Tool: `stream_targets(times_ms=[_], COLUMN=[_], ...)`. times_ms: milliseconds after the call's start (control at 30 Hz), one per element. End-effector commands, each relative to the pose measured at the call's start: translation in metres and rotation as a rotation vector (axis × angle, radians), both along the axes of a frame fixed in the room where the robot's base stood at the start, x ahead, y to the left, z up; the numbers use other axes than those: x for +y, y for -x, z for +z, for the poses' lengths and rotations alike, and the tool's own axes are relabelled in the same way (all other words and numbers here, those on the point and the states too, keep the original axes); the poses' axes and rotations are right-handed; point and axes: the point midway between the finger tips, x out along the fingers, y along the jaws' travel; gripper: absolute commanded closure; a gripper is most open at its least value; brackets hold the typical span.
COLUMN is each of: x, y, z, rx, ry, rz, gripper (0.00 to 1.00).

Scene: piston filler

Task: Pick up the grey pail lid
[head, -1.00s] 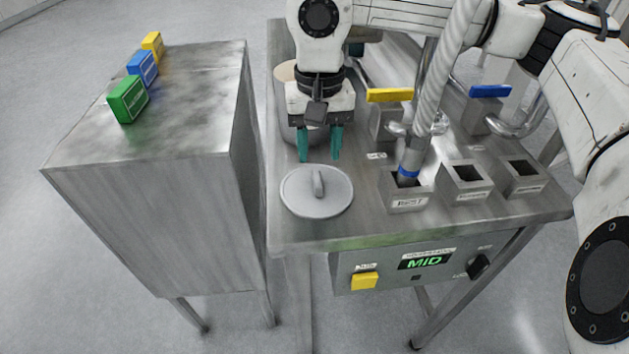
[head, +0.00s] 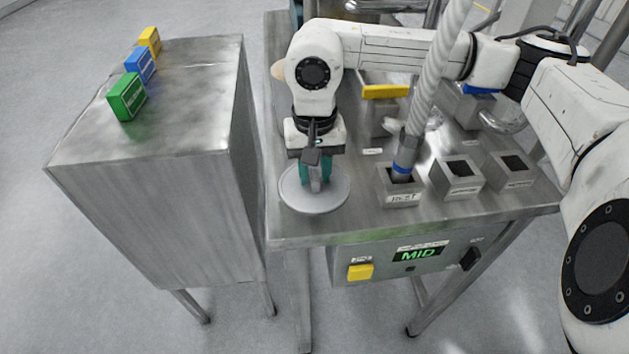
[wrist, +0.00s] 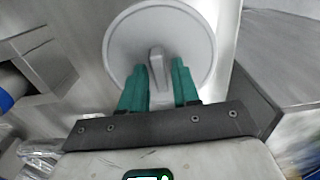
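The grey pail lid (head: 294,199) is a round flat disc with an upright bar handle in its middle. It lies flat near the front left of the steel bench. My gripper (head: 314,184) is low over it, with its green fingers pointing down at the handle. In the wrist view the lid (wrist: 122,42) is at the top centre, and its handle (wrist: 156,60) shows between the fingertips. My gripper (wrist: 159,70) is open there, with a gap on each side of the handle. Whether the tips touch the lid I cannot tell.
A steel cabinet (head: 160,215) with green, blue and yellow boxes stands to the left. Right of the lid are several square holders, one labelled REST (head: 401,198) with a nozzle and hose in it. A yellow-handled valve (head: 385,92) is behind. A control panel (head: 415,258) hangs in front.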

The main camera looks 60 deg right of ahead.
Motion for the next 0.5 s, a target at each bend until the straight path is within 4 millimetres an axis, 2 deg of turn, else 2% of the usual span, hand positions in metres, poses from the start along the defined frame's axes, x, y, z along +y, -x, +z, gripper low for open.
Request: stream_targets(times_ms=[33,300,500], x=[-0.0001,-0.0001,0.0], y=[-0.0001,-0.0001,-0.0001], z=[0.0002,0.0003,0.0005], rx=[0.0,0.0,0.0], ry=[0.0,0.0,0.0], rz=[0.0,0.0,0.0], gripper=[0.74,1.0,1.0])
